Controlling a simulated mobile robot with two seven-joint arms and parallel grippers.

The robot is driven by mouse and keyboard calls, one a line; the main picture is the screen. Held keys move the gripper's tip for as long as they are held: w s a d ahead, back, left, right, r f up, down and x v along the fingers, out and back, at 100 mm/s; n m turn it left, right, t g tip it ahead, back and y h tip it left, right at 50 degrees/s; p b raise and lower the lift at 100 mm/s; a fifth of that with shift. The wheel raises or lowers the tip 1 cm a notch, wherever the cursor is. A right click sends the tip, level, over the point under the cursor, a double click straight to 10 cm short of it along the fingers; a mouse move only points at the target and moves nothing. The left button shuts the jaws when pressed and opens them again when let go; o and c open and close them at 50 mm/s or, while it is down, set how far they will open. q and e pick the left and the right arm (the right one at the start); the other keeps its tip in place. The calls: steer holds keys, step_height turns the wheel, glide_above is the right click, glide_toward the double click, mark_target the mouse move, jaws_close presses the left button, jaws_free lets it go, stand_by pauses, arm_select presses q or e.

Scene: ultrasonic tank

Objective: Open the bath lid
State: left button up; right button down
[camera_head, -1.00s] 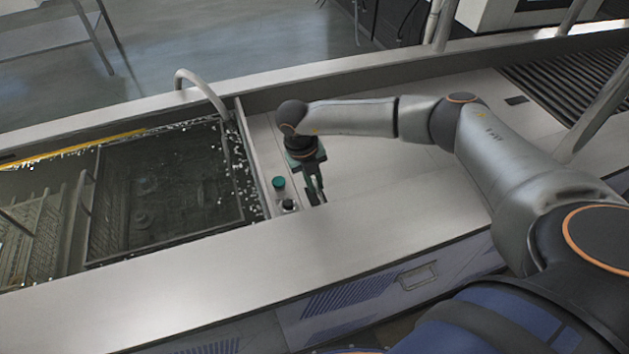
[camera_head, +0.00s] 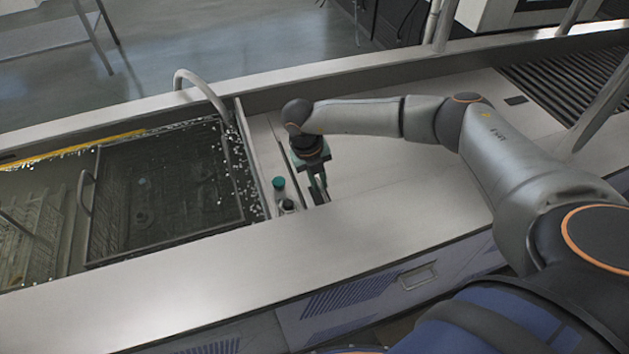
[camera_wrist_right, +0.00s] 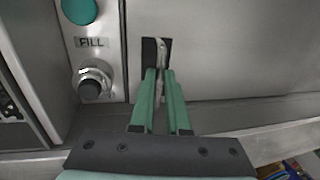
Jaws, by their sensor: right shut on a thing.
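The bath (camera_head: 118,136) is on the left in the head view. A dark see-through framed panel (camera_head: 175,185), apparently the lid, covers its right part, with a curved handle (camera_head: 84,192) at its left edge. My right gripper (camera_head: 319,192) points down at the console right of the bath. In the right wrist view its green fingers (camera_wrist_right: 160,80) are shut on a thin metal lever (camera_wrist_right: 161,52) standing in a dark slot. My left gripper is not in view.
A green button (camera_head: 279,183) and a black-topped knob (camera_head: 288,205) stand just left of my right gripper; a FILL label (camera_wrist_right: 91,42) lies between them. A bent metal pipe (camera_head: 203,90) rises over the bath's back edge. The steel top (camera_head: 410,185) to the right is clear.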

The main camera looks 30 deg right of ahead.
steer(key=s+d, duration=0.1)
steer(key=d, duration=0.3)
steer(key=s+d, duration=0.1)
steer(key=d, duration=0.3)
steer(key=s+d, duration=0.1)
steer(key=d, duration=0.3)
steer(key=b, duration=0.3)
glide_above(414, 169)
steer(key=shift+d, duration=0.1)
steer(key=c, duration=0.9)
jaws_free()
step_height(414, 169, up, 12)
steer(key=a, duration=0.2)
steer(key=shift+w+a+r+p, duration=0.15)
steer(key=shift+w+a+p, duration=0.1)
steer(key=shift+w+p, duration=0.1)
steer(key=shift+s, duration=0.1)
